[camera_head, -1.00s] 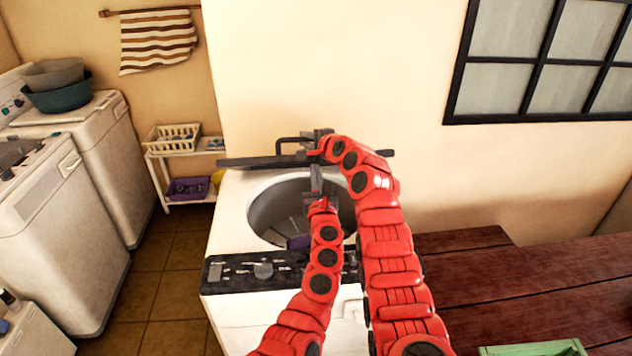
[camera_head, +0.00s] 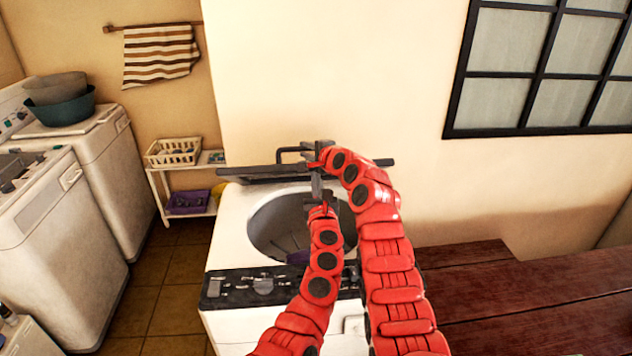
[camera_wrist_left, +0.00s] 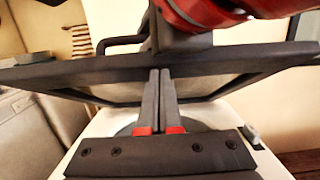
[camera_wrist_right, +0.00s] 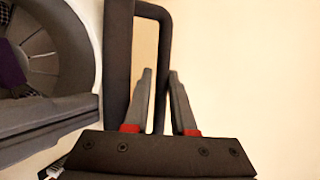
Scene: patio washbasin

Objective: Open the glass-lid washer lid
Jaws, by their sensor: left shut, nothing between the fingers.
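The washer (camera_head: 232,228) stands in the middle of the head view with its drum opening uncovered. Its dark-framed lid (camera_head: 250,172) is raised above the opening and seen nearly edge-on. The black lid handle (camera_head: 291,150) sticks up behind the edge; it also shows in the right wrist view (camera_wrist_right: 118,60). My left gripper (camera_head: 317,178) is shut and empty at the lid's near side; its fingers point at the underside in the left wrist view (camera_wrist_left: 160,75). My right gripper (camera_head: 318,152) is at the handle, fingers apart (camera_wrist_right: 160,72), one handle bar showing between them. Contact is unclear.
A dark wooden table (camera_head: 530,290) stands to the right. Two white machines (camera_head: 60,225) stand at left. A small shelf (camera_head: 187,205) with baskets stands behind, left of the washer. The wall (camera_head: 320,80) is close behind the lid.

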